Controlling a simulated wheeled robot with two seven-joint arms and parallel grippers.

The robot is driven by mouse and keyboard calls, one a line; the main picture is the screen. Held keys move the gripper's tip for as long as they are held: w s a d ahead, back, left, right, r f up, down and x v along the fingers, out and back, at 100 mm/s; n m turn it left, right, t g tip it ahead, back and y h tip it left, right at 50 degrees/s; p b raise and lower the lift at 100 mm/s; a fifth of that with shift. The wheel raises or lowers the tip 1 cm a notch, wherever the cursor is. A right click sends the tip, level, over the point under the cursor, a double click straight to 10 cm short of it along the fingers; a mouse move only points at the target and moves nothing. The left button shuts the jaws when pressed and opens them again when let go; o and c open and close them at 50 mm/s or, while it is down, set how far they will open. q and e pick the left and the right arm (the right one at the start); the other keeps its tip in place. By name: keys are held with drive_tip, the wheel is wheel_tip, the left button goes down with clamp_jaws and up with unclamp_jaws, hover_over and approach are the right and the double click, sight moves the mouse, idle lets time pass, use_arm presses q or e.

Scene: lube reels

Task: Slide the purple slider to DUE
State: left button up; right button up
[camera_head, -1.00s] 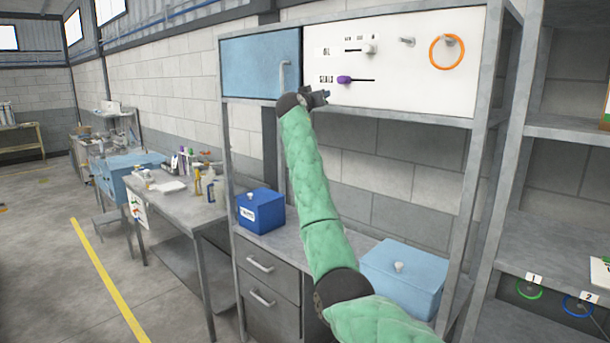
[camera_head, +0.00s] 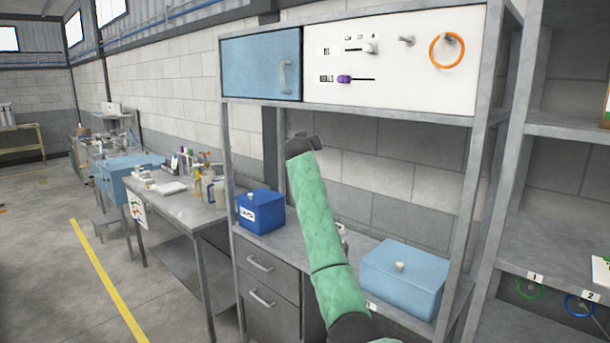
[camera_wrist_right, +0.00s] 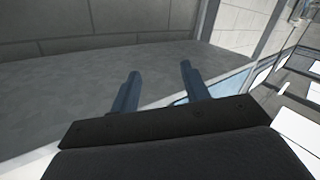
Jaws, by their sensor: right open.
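The purple slider (camera_head: 344,79) sits at the left end of its horizontal slot on the white panel (camera_head: 420,85), beside a label that seems to read SEALS. Small labels above the upper slot are too small to read. My right gripper (camera_wrist_right: 159,72) is open and empty in the right wrist view, two fingers apart. In the head view my green right arm reaches up from below, and its dark wrist (camera_head: 303,145) is below the panel's lower edge, apart from the slider. The fingers are hard to make out there. My left gripper is not in view.
A white knob (camera_head: 371,48) sits on the upper slot. A bare peg (camera_head: 406,41) and an orange ring (camera_head: 447,50) are to its right. A blue cabinet door (camera_head: 260,64) adjoins the panel. Below stand a dark blue box (camera_head: 262,211) and a light blue box (camera_head: 403,278).

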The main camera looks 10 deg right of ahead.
wheel_tip(320, 180, down, 11)
drive_tip(key=n+y, duration=0.1)
drive_tip(key=shift+s+a+g+y+b, duration=0.3)
drive_tip(key=shift+a, duration=0.15)
drive_tip(key=shift+r, duration=0.1)
